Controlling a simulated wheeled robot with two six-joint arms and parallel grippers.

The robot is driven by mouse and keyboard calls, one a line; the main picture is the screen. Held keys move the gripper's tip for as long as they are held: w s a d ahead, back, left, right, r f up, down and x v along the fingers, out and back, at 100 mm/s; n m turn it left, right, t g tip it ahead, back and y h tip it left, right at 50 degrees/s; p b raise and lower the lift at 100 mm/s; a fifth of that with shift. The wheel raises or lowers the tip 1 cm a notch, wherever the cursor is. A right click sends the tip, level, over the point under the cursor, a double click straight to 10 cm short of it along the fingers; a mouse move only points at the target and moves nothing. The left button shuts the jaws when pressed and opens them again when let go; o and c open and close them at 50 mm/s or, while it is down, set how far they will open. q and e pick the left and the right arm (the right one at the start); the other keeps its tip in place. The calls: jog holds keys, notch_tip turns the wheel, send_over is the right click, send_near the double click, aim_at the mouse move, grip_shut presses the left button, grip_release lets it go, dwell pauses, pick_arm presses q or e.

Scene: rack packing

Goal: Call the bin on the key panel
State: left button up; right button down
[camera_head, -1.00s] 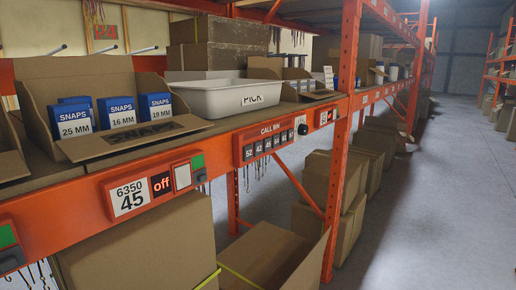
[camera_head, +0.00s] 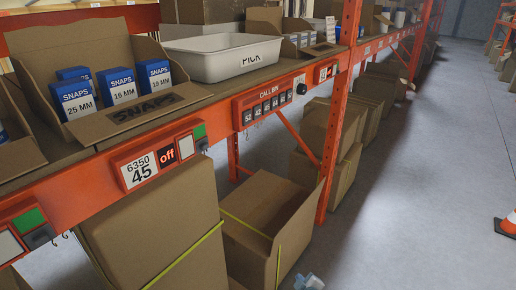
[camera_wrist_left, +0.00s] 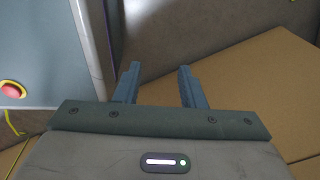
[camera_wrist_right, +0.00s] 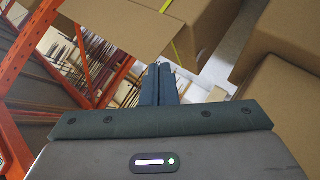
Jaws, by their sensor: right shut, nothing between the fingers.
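The key panel (camera_head: 268,104) is a red box marked CALL BIN on the orange shelf beam, right of centre in the head view. It has a row of several dark numbered keys and a round black knob (camera_head: 301,89) at its right end. My right gripper (camera_head: 309,281) shows at the bottom edge of the head view, well below the panel and apart from it. In the right wrist view its fingers (camera_wrist_right: 158,70) are together and empty. My left gripper (camera_wrist_left: 159,78) is open and empty in the left wrist view, outside the head view.
A white PICK bin (camera_head: 230,67) and an open carton (camera_head: 142,113) with blue SNAPS boxes stand on the shelf. Cartons (camera_head: 262,222) stand below the beam.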

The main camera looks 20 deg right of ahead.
aim_at(257, 112)
jog(key=w+r+n+t+p, duration=0.15)
jog(key=w+r, duration=0.25)
jog(key=r, duration=0.5)
jog(key=w+r+n+t+p, duration=0.1)
jog(key=w+r+t, duration=0.15)
jog(key=r, duration=0.75)
notch_tip(257, 112, up, 39)
jog(key=a+n+t+p, duration=0.3)
jog(key=t+p, duration=0.2)
jog(key=t, duration=0.2)
jog(key=shift+w+f+h, duration=0.15)
jog(key=shift+w+h, duration=0.05)
jog(key=shift+h, duration=0.2)
jog(key=shift+n, duration=0.25)
jog(key=w+a+p, duration=0.1)
jog(key=w+a, duration=0.3)
jog(key=w, duration=0.3)
jog(key=shift+w+a, duration=0.2)
jog(key=shift+w, duration=0.1)
